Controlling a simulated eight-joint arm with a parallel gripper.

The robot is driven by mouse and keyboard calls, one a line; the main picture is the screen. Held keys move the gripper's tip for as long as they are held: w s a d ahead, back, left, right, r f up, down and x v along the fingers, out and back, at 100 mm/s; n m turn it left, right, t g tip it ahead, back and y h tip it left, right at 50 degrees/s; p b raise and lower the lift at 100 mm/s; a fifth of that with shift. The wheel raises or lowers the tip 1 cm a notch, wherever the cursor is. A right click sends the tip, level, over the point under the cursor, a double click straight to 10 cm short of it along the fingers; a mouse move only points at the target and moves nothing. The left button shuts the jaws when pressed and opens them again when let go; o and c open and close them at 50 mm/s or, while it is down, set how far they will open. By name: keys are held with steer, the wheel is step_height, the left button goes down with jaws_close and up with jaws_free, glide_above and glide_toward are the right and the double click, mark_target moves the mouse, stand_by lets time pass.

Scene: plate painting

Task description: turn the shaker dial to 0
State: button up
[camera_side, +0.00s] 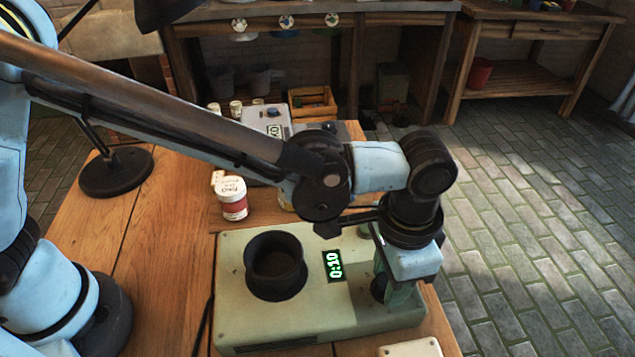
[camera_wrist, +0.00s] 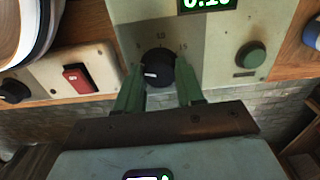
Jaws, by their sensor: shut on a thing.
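The shaker (camera_side: 235,320) is a pale green box with a black round cup holder (camera_side: 275,268) on top and a green display (camera_side: 334,266) reading 0:10. In the wrist view the shaker dial (camera_wrist: 160,66) is a black knob with a small white mark towards its lower left. Printed numbers, including 15, stand around it; some are too small to read. My gripper (camera_wrist: 160,88) has its two green fingers on either side of the dial and is shut on it. In the side view my gripper (camera_side: 392,292) reaches down onto the shaker's right part.
A round green button (camera_wrist: 250,55) is right of the dial. A pale box with a red switch (camera_wrist: 78,78) and a black knob (camera_wrist: 14,90) is at left. In the side view, a white-lidded red jar (camera_side: 233,203) stands behind the shaker, and a pale box (camera_side: 410,347) is in front.

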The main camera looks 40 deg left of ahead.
steer(key=shift+n, duration=0.7)
steer(key=o, duration=1)
steer(key=shift+o, duration=0.2)
step_height(320, 180, up, 12)
